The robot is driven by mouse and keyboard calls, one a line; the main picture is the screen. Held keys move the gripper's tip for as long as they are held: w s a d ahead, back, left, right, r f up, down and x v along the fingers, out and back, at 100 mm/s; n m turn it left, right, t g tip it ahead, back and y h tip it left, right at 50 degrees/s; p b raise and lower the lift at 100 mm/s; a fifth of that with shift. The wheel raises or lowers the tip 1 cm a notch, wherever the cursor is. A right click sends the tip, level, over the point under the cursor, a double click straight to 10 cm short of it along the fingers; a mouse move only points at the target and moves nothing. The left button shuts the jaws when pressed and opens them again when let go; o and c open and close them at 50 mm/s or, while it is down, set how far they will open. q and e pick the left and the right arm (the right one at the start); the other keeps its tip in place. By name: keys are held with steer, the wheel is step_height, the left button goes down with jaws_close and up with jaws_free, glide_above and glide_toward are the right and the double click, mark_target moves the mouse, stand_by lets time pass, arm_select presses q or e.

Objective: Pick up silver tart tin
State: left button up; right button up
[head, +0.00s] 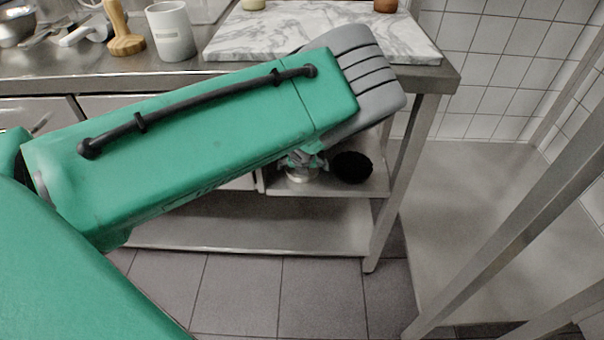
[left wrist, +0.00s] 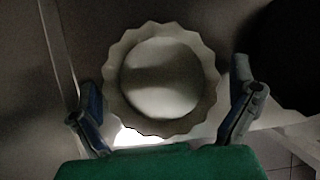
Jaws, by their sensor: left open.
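The silver tart tin (left wrist: 165,75) has a fluted rim and a round, flat middle. In the left wrist view it lies between the two fingers of my left gripper (left wrist: 166,108), which is open. The fingers are on either side of the tin, and I cannot tell whether they touch it. In the head view, part of the tin (head: 300,176) shows on the lower shelf, under my left gripper (head: 303,160). My green left arm hides much of that area. My right gripper is in neither view.
A black round object (head: 352,167) sits just right of the tin on the shelf (head: 330,188). The counter above holds a marble board (head: 310,32), a grey cup (head: 171,32) and a wooden tool (head: 122,30). A table leg (head: 400,180) stands to the right.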

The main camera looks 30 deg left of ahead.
arm_select(q)
steer(key=shift+d+r, duration=0.1)
steer(key=shift+d, duration=0.1)
steer(key=shift+r, duration=0.1)
steer(key=shift+c, duration=1.3)
steer(key=shift+a, duration=0.1)
steer(key=c, duration=0.6)
steer(key=shift+s+a, duration=0.1)
steer(key=shift+a, duration=0.05)
steer(key=shift+c, duration=0.7)
